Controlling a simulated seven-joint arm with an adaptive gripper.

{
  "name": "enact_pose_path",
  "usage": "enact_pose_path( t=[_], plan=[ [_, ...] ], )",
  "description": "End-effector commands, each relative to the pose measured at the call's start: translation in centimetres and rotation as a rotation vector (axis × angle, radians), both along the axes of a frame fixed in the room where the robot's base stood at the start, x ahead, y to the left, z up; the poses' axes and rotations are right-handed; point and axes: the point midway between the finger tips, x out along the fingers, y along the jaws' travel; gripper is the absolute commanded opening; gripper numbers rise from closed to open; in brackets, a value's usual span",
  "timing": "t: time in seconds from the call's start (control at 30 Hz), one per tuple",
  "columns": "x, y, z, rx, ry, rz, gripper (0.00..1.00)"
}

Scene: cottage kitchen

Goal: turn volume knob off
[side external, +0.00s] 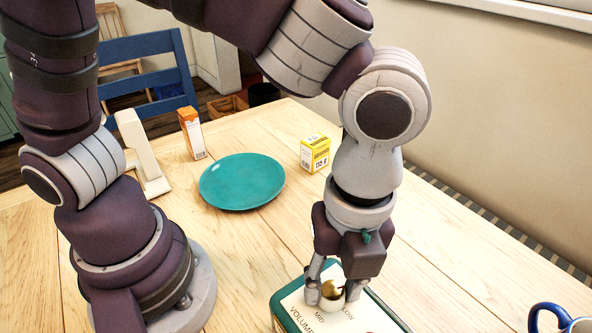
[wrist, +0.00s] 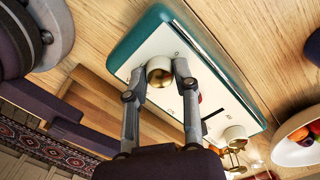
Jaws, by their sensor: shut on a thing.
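The control box (side external: 284,313) has a teal case and a cream top panel, and it is cut off by the bottom edge in the side view. In the wrist view the whole box (wrist: 150,28) shows at a slant. The panel carries the words "VOLUME", "MID" and "LOW". A brass volume knob (side external: 332,288) stands up from the panel; it also shows in the wrist view (wrist: 160,72). My gripper (side external: 332,292) points down, with one finger on each side of this knob, shut on it. The knob's pointer mark cannot be made out.
A second knob (wrist: 235,137) sits at the box's other end. A fruit bowl (wrist: 290,128) stands beside that end. A blue mug (side external: 550,312) is at lower right. A teal plate (side external: 242,181), yellow box (side external: 315,152), orange carton (side external: 192,133) and white stand (side external: 140,150) are farther back.

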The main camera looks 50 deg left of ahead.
Motion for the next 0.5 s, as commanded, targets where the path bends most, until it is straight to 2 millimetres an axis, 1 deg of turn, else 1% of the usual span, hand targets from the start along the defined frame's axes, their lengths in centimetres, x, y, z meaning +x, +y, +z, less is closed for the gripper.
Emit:
enact_pose_path(
  t=[0.17, 0.37, 0.5],
  plan=[
    [0.02, -0.01, 0.01, -0.001, -0.001, 0.011, 0.00],
    [0.03, 0.04, 0.01, -0.001, -0.001, 0.220, 0.00],
    [-0.01, 0.00, 0.02, -0.001, -0.001, 0.263, 0.00]
  ],
)
